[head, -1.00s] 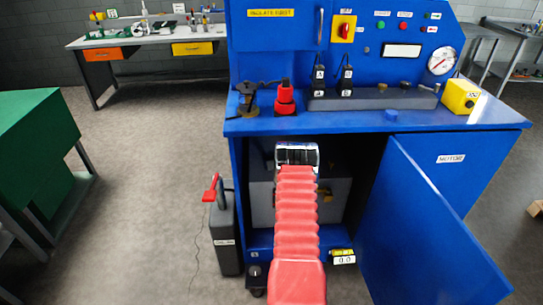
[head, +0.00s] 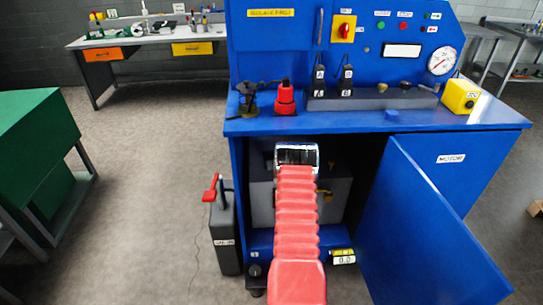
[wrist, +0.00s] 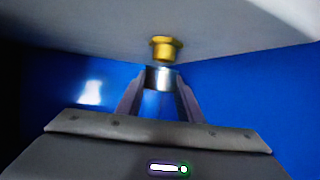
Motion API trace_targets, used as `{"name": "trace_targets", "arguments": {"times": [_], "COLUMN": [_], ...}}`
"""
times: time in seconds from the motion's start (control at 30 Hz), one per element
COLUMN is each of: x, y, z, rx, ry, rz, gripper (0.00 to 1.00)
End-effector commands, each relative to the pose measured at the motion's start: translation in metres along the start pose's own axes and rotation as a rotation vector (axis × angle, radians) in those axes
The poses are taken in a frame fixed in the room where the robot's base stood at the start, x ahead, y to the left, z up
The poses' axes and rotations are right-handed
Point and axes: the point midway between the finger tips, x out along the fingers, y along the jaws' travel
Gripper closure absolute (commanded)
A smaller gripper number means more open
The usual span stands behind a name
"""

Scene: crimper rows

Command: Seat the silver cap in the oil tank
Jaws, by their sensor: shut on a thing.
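In the wrist view my gripper (wrist: 160,82) is shut on the silver cap (wrist: 161,77), a short shiny cylinder between the two fingertips. A brass fitting (wrist: 166,48) sits on the pale grey face of the oil tank (wrist: 90,35), just beyond the cap. The cap appears close to the fitting and nearly in line with it; I cannot tell whether they touch. In the head view the grey tank (head: 340,200) stands inside the open blue cabinet, partly behind my arm. My fingers and the cap are hidden there.
The blue cabinet door (head: 430,225) stands open at the right. A dark can with a red handle (head: 225,238) stands on the floor left of the opening. A red bottle (head: 285,98) and a yellow box (head: 461,96) stand on the bench top (head: 350,124).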

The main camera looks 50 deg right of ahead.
Motion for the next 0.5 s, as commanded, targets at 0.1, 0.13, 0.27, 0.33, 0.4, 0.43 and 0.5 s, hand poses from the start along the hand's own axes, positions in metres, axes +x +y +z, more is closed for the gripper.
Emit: {"name": "trace_targets", "arguments": {"times": [0.1, 0.13, 0.27, 0.33, 0.4, 0.43, 0.5], "x": [0.0006, 0.0008, 0.0017, 0.0021, 0.0026, 0.0028, 0.0033], "y": [0.0001, 0.0001, 0.0002, 0.0003, 0.0003, 0.0003, 0.0004], "z": [0.0014, 0.0019, 0.0037, 0.0048, 0.006, 0.0065, 0.0077], "rx": [0.0, 0.0, 0.0, 0.0, 0.0, 0.0, 0.0], "ry": [0.0, 0.0, 0.0, 0.001, 0.001, 0.001, 0.0], "rz": [0.0, 0.0, 0.0, 0.0, 0.0, 0.0, 0.0], "gripper": [0.88, 0.88, 0.88, 0.88, 0.88, 0.88, 0.88]}}
